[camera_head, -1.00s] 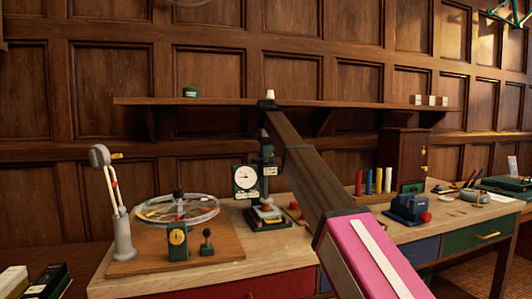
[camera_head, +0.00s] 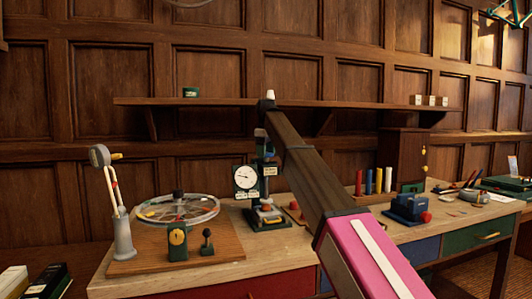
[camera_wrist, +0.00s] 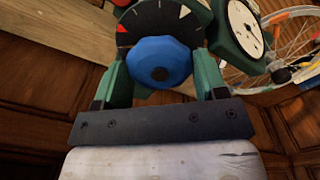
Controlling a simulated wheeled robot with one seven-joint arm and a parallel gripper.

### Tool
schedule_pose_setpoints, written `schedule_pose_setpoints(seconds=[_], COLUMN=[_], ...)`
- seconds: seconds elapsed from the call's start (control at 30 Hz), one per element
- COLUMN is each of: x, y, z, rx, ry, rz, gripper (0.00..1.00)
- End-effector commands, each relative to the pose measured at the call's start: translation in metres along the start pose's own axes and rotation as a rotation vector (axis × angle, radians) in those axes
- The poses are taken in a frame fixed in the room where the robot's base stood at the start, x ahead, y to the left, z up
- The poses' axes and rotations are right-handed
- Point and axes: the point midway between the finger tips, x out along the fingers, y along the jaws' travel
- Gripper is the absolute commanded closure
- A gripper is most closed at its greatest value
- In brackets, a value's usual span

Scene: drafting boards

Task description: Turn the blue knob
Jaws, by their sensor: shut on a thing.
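In the head view, the green stand instrument (camera_head: 266,215) with a white round gauge (camera_head: 245,177) stands on the desk below the end of my arm. The knob cannot be made out clearly there, and my arm covers part of that area.
A blue device with a red knob (camera_head: 409,208) sits to the right. A wall shelf (camera_head: 220,101) runs behind my arm.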

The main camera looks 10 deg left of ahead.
Motion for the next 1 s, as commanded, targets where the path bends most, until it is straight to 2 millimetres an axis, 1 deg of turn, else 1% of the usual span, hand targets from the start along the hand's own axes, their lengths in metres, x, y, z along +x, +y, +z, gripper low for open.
schedule_pose_setpoints(seconds=[0.03,0.57,0.6,0.63,0.67,0.9,1.0], x=[-0.0011,-0.0013,-0.0013,-0.0013,-0.0012,-0.0007,-0.0024], y=[0.0007,0.0011,0.0012,0.0012,0.0012,0.0008,0.0035], z=[-0.0030,-0.0033,-0.0033,-0.0032,-0.0030,-0.0015,-0.0041], rx=[0.008,0.027,0.027,0.028,0.028,0.028,0.029], ry=[0.007,0.007,0.007,0.007,0.006,0.003,0.002], rz=[0.002,0.003,0.003,0.003,0.003,0.001,0.001], gripper=[0.58,0.58,0.21,0.11,0.09,0.09,0.09])
